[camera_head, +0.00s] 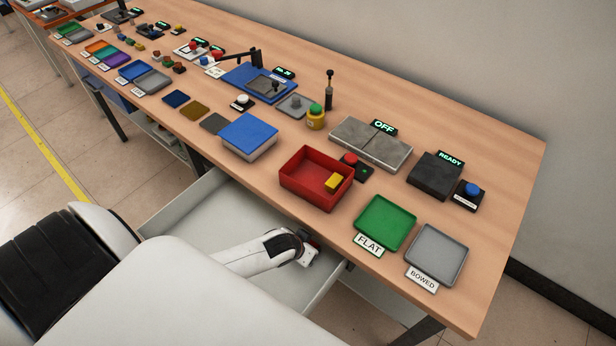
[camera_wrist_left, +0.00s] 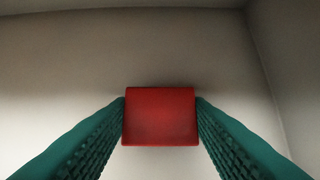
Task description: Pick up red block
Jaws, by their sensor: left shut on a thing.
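The red block (camera_wrist_left: 160,116) is in the middle of the left wrist view, between the two green ribbed fingers of my left gripper (camera_wrist_left: 161,102). The fingers touch its left and right sides, and the gripper is shut on it. In the head view my left gripper (camera_head: 308,257) is low inside the open white drawer (camera_head: 190,208), near its right end. The block is hidden there. I cannot tell whether the block touches the drawer floor. My right gripper is in neither view.
The drawer walls surround my left gripper, with the wooden tabletop (camera_head: 475,297) above and behind. Near that edge stand a red bin (camera_head: 300,183) holding a yellow block (camera_head: 334,182), a green FLAT tray (camera_head: 385,222) and a grey BOWED tray (camera_head: 436,254). The drawer's left part looks empty.

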